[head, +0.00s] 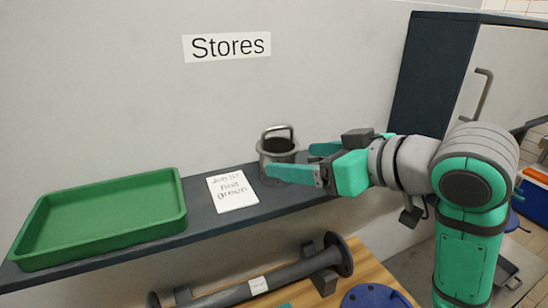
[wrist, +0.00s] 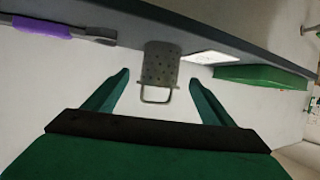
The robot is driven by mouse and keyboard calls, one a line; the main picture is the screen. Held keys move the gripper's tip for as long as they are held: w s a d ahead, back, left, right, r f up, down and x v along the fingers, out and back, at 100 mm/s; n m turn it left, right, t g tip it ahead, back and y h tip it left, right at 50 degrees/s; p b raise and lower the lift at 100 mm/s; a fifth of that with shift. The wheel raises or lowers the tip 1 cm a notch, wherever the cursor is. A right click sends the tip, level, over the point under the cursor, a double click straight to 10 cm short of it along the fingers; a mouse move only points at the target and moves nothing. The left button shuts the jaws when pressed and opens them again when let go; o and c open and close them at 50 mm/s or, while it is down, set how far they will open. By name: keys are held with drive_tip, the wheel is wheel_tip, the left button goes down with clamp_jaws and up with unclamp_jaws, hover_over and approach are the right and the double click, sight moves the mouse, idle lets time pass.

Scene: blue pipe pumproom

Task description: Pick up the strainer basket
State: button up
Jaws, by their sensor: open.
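The strainer basket (head: 272,146) is a grey metal cup with an upright loop handle, standing on the dark shelf (head: 225,225) against the wall. In the wrist view the strainer basket (wrist: 160,62) shows its perforated side, with the handle towards me. My gripper (head: 290,158) has green fingers and is open and empty, reaching in from the right at the basket. The near finger hides part of the basket's lower front. In the wrist view my gripper (wrist: 159,78) has one finger on each side of the basket, with visible gaps.
A white handwritten card (head: 232,191) lies left of the basket, and a green tray (head: 105,215) beyond it. Below are a flanged grey pipe (head: 265,280) and a blue flange (head: 375,297) on a wooden top. A purple object (wrist: 42,27) shows in the wrist view.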

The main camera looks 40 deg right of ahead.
drive_tip(key=shift+r+x, duration=0.1)
drive_tip(key=shift+x, duration=1.75)
drive_tip(key=shift+r+x, duration=0.15)
drive_tip(key=shift+x, duration=1.7)
drive_tip(key=shift+w, duration=0.1)
drive_tip(key=shift+c, duration=0.7)
drive_tip(key=c, duration=1.1)
